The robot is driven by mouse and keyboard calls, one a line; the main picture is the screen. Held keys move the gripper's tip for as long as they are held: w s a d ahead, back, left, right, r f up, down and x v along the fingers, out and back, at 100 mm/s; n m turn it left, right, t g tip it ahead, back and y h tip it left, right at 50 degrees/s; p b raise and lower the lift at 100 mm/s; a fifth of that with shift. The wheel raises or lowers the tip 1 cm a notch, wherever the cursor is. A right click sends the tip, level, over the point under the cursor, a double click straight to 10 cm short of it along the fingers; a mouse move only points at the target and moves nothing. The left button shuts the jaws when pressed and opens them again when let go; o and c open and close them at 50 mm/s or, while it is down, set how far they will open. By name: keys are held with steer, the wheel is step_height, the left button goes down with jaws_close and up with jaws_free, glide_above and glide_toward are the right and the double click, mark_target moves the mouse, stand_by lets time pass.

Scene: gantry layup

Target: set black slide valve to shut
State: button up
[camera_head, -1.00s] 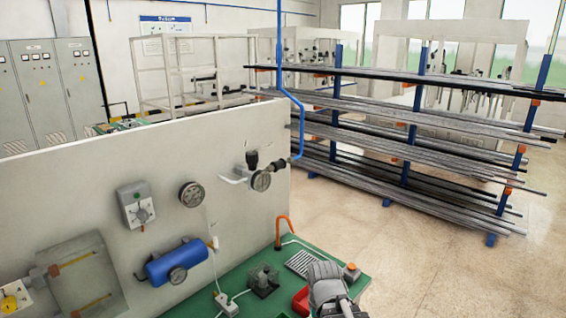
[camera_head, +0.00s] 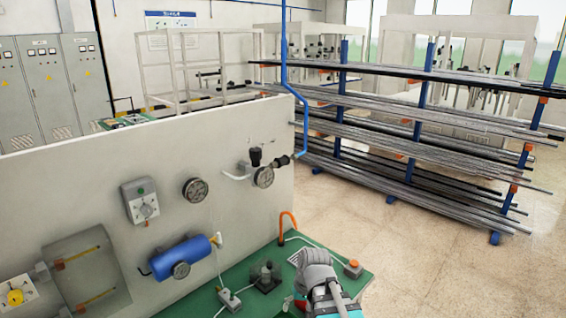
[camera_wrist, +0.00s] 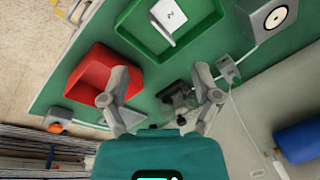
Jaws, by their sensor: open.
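A black fitting (camera_head: 283,160) sits where the blue pipe meets the panel's top right. It may be the black slide valve, but its setting is too small to read. A black knob (camera_head: 256,156) stands upright beside it, above a round gauge (camera_head: 264,177). My gripper (camera_wrist: 160,70) is open, with nothing between its fingers in the wrist view. In the head view it is above the green bench, in front of and below the fitting, well apart from it. Its fingertips are hard to make out there.
The white panel (camera_head: 90,180) carries a blue tank (camera_head: 180,256) and a grey switch box (camera_head: 140,200). On the green bench (camera_wrist: 65,90) are a red bin (camera_wrist: 105,75), a green tray (camera_wrist: 140,48) and a clear-sided black device (camera_wrist: 180,100). Pipe racks (camera_head: 400,150) stand behind.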

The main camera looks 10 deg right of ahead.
steer(key=w+a+r+m+t+y+p, duration=0.1)
steer(key=w+r+y, duration=0.1)
steer(key=w, duration=0.3)
steer(key=w+a+r+t+y, duration=0.2)
steer(key=w+r+y, duration=0.1)
steer(key=w, duration=0.2)
steer(key=m+t+y+p, duration=0.2)
steer(key=m+t+y, duration=0.3)
steer(key=m+t, duration=0.6)
glide_toward(285, 164)
steer(key=s+n+t, duration=0.1)
steer(key=s, duration=0.1)
steer(key=shift+d+f, duration=0.4)
steer(key=shift+f, duration=0.05)
steer(key=p+x, duration=0.2)
steer(key=x, duration=1.1)
steer(key=shift+w+a+r+p, duration=0.1)
steer(key=shift+w+a+p, duration=0.05)
steer(key=shift+w+p, duration=0.25)
